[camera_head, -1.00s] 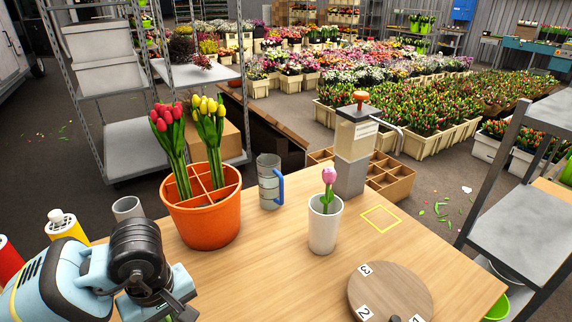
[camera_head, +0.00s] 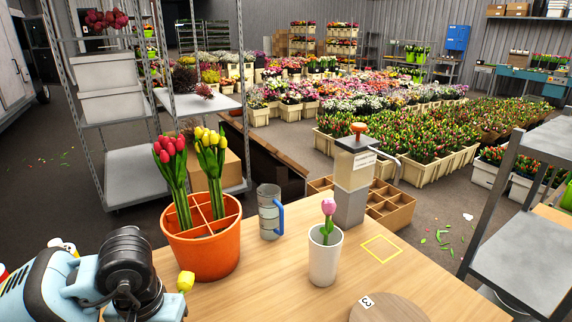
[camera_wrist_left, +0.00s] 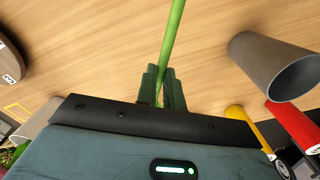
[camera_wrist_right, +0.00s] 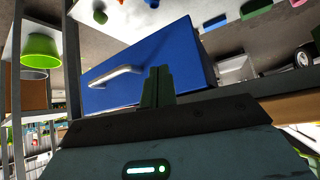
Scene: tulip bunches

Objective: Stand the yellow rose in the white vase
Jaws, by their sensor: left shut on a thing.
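The yellow rose shows its head (camera_head: 185,281) beside my left arm at the lower left of the head view. In the left wrist view its green stem (camera_wrist_left: 173,45) runs up from my left gripper (camera_wrist_left: 163,85), which is shut on it. The white vase (camera_head: 324,262) stands upright on the table, right of the rose and apart from it. A pink tulip (camera_head: 328,208) stands in the vase. My right gripper (camera_wrist_right: 158,85) shows only in its wrist view, its fingers together with nothing seen between them.
An orange pot (camera_head: 203,252) with red and yellow tulips stands left of the vase. A grey mug with a blue handle (camera_head: 269,212) and a dispenser (camera_head: 352,180) stand behind. A round wooden board (camera_head: 385,308) lies in front. A grey cup (camera_wrist_left: 275,68) is near my left gripper.

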